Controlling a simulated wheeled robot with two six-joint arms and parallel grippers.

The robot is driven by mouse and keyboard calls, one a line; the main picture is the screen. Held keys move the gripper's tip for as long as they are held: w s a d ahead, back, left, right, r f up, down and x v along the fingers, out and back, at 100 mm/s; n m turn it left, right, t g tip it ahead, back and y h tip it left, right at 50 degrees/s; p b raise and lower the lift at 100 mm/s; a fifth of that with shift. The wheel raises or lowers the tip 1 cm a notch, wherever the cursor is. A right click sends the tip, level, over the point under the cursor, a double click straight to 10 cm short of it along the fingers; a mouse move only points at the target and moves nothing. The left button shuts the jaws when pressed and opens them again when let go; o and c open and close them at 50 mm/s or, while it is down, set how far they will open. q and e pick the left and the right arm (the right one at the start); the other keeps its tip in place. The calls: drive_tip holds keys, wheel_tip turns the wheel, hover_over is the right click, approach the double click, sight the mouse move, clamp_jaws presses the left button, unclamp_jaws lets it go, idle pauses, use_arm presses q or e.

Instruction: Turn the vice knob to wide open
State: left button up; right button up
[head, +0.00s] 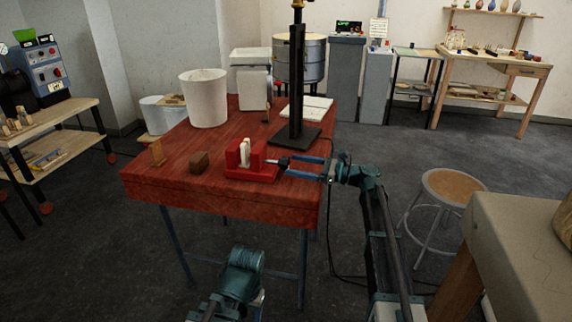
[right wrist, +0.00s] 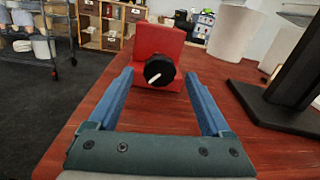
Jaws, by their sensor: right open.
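The red vice (head: 250,164) stands near the front right edge of the red-brown table, with a pale upright piece (head: 244,152) between its jaws. In the right wrist view the vice (right wrist: 158,40) shows its end face with a round black knob (right wrist: 159,70) that has a white pointer mark aimed to the lower left. My right gripper (head: 285,166) is open, with blue fingers. In the right wrist view its fingers (right wrist: 163,85) stand wide on either side of the knob, apart from it. My left arm is low at the front; its fingers cannot be made out.
A black post on a flat base (head: 298,137) stands close behind my right gripper. A brown block (head: 199,161) and a small wooden piece (head: 156,153) lie left of the vice. A white bin (head: 205,98) stands farther back. A stool (head: 452,188) is at the right.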

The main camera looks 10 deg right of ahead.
drive_tip(key=v, duration=0.9)
